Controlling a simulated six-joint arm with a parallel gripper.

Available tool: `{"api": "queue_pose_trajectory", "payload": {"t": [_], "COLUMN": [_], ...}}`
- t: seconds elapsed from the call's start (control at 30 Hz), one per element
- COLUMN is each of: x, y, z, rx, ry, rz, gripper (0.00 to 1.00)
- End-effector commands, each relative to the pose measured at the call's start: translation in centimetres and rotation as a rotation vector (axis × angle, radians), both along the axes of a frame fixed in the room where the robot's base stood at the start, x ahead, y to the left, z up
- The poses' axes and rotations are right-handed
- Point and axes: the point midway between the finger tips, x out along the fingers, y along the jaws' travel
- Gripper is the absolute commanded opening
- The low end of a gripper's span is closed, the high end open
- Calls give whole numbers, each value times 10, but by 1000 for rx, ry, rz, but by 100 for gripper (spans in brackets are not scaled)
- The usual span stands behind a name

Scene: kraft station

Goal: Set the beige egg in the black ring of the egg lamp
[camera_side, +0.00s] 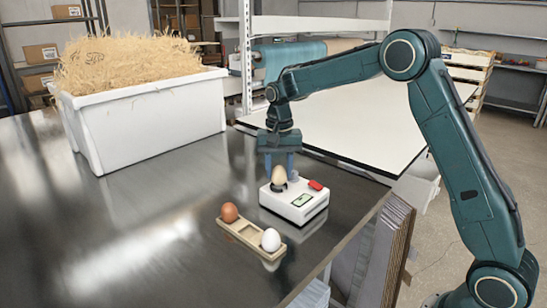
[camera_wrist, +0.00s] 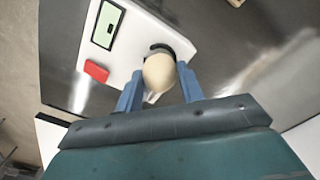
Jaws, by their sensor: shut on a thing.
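The beige egg (camera_side: 278,175) is at the black ring of the egg lamp (camera_side: 293,205), a white box with a small screen and a red button. My gripper (camera_side: 279,174) is over the lamp, pointing down, with its blue fingers on either side of the egg. In the wrist view the egg (camera_wrist: 159,72) sits between the fingers (camera_wrist: 158,82), and part of the black ring (camera_wrist: 162,47) shows just beyond it. The egg hides the rest of the ring, and I cannot tell whether the egg rests fully in it.
A wooden holder (camera_side: 249,238) in front of the lamp carries a brown egg (camera_side: 229,212) and a white egg (camera_side: 270,240), with an empty place between them. A white bin (camera_side: 150,125) of straw stands at the back left. The dark table is clear at left.

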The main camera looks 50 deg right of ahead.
Motion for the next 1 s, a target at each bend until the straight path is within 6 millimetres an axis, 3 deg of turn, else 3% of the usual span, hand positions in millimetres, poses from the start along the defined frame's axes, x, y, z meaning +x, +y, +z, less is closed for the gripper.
{"api": "queue_pose_trajectory", "payload": {"t": [1.0], "x": [0], "y": [0], "z": [-6], "rx": [0], "ry": [-1], "rz": [0], "gripper": [25]}}
